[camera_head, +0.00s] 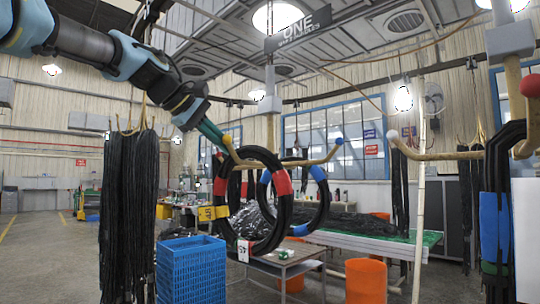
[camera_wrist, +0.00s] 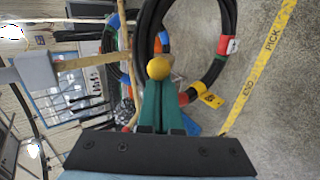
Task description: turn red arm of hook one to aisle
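Hook one, under the ONE sign (camera_head: 298,30), has a tan post (camera_head: 270,128) and curved arms. One arm ends in a yellow ball (camera_head: 227,139), another in a blue ball (camera_head: 339,141). My gripper (camera_head: 222,143) is at the yellow-tipped arm end. In the wrist view its teal fingers (camera_wrist: 160,95) lie together, tips at the yellow ball (camera_wrist: 158,68). They seem to touch it; no grasp on it is visible.
A blue crate (camera_head: 190,270), a small table (camera_head: 290,258) and an orange bin (camera_head: 366,281) stand below. Dark hoses hang at the left. Floor at far left is clear.

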